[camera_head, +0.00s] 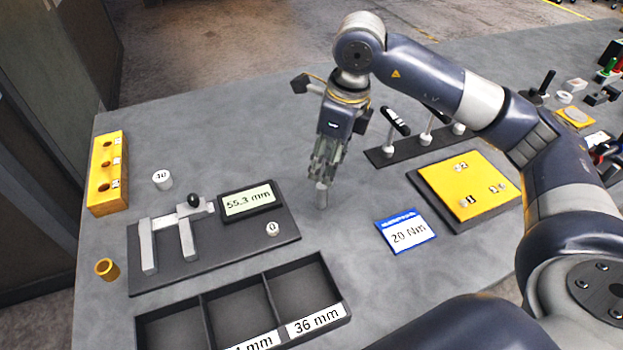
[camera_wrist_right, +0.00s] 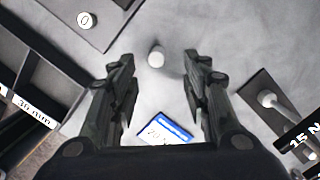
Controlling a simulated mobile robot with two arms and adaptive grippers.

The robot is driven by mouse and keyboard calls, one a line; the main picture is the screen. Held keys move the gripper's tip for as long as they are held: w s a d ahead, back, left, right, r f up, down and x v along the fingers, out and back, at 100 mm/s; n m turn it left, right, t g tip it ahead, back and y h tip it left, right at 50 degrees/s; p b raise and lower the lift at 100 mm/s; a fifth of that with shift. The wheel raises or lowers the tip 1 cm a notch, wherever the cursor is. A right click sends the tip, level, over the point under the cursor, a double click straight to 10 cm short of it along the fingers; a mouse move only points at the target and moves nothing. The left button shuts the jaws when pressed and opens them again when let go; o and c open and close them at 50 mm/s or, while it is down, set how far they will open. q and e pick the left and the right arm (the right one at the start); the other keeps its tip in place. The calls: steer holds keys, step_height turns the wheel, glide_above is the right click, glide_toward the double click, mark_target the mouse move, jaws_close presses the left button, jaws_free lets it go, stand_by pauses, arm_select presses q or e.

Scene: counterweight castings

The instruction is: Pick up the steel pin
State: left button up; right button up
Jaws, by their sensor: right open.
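The steel pin (camera_head: 321,196) is a small light-grey cylinder standing upright on the grey table, right of the caliper board. My right gripper (camera_head: 324,172) points down just above it, its fingers overlapping the pin's upper end in the head view. In the right wrist view the pin (camera_wrist_right: 156,57) shows between the tips of the two spread fingers (camera_wrist_right: 161,70), with a gap on each side. The right gripper is open and empty. Whether the tips reach below the pin's top I cannot tell. My left gripper is out of view.
The caliper board (camera_head: 270,245) with its 55.3 mm display is to the left. A compartment tray (camera_head: 205,325) is in front, and a blue-edged 20 Nm card (camera_head: 405,232) to the right. Beyond are a yellow plate (camera_head: 465,180), a dark stand (camera_head: 380,157) and a yellow block (camera_head: 108,190).

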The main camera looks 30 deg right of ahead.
mark_target(324, 186)
steer(key=f, duration=0.3)
steer(key=shift+s+a+f+p, duration=0.2)
steer(key=shift+f+p, duration=0.1)
steer(key=shift+f, duration=0.45)
steer(key=f, duration=0.1)
steer(key=f+p, duration=0.1)
steer(key=f, duration=0.1)
steer(key=f+p, duration=0.1)
steer(key=f, duration=0.1)
steer(key=shift+w+a, duration=0.3)
steer(key=shift+w+f, duration=0.1)
steer(key=shift+f, duration=0.15)
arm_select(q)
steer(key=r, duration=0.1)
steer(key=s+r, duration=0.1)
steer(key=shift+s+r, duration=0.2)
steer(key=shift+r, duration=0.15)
arm_select(e)
jaws_close()
